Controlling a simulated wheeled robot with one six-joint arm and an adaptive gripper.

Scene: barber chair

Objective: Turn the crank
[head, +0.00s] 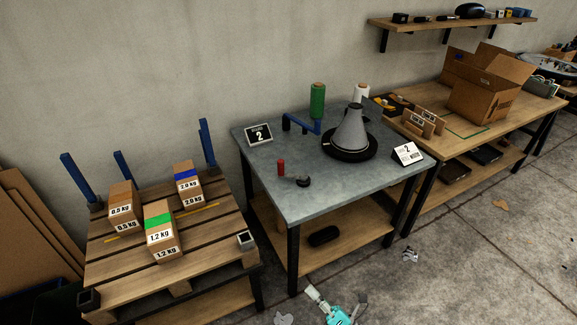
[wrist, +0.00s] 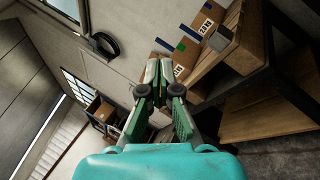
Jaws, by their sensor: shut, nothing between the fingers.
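On the grey-topped table (head: 268,205) in the head view, a red upright handle (head: 281,168) stands near the front left, with a small dark hub (head: 303,182) to its right. They look like the crank; the link between them is hard to make out. A grey cone (head: 349,132) stands on a round black base behind and to the right. My gripper (wrist: 159,70) is shut and empty in the wrist view. My teal arm part shows at the bottom of the head view, below and in front of the table, apart from the handle. The wrist view does not show the crank.
A blue bracket (head: 300,124), a green spool (head: 317,101) and number signs stand on the same table. A pallet (head: 110,265) with labelled boxes is at left. A workbench (head: 455,125) with an open carton is at right. Floor in front is mostly clear.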

